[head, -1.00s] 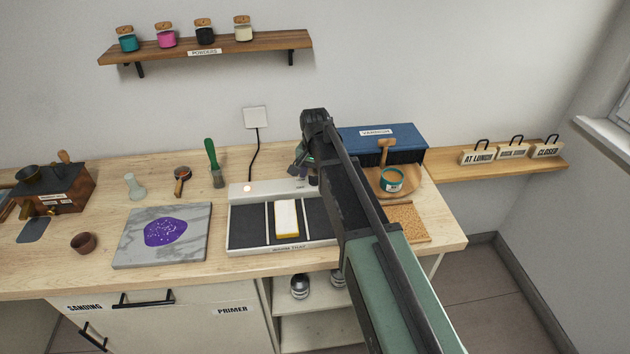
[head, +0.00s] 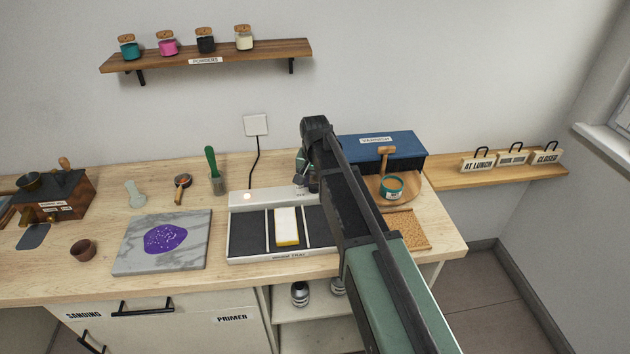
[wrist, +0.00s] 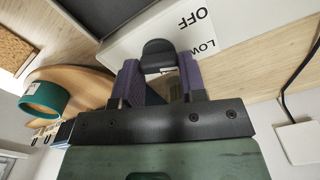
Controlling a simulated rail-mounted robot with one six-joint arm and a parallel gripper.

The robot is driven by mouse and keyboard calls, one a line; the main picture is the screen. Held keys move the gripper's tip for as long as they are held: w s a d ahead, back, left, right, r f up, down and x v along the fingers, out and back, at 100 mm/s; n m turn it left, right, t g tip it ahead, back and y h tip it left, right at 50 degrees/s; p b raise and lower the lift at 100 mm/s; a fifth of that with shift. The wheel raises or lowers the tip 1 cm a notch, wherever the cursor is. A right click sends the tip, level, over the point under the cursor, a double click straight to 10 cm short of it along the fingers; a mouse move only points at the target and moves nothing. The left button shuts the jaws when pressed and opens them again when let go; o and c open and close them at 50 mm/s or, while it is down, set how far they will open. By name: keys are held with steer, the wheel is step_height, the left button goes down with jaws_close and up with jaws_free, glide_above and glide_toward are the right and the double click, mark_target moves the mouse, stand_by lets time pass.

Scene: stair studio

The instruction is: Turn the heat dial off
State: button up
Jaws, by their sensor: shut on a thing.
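In the wrist view, the panel (wrist: 130,43) carries the words OFF and LOW near the black heat dial (wrist: 158,50). My gripper (wrist: 157,70) is shut on the dial, its purple-grey pads on either side of it. Which mark the dial points at, I cannot tell. In the head view my arm hides the dial, and my gripper (head: 303,184) shows only partly at the panel's right part. A white and yellow block (head: 287,226) lies in the tray's middle section.
A round wooden tray (head: 372,187) with a teal-labelled tin (head: 392,187) stands right of my arm, before a blue box (head: 385,142). A marble slab (head: 190,257) with purple powder lies left. A cord (head: 252,165) runs up the wall behind.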

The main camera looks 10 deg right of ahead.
steer(key=n, duration=0.5)
steer(key=shift+a, duration=0.1)
steer(key=n, duration=0.5)
steer(key=shift+a, duration=0.1)
stand_by(0.5)
steer(key=o, duration=0.9)
steer(key=shift+r, duration=0.1)
step_height(320, 180, up, 11)
steer(key=p, duration=1.1)
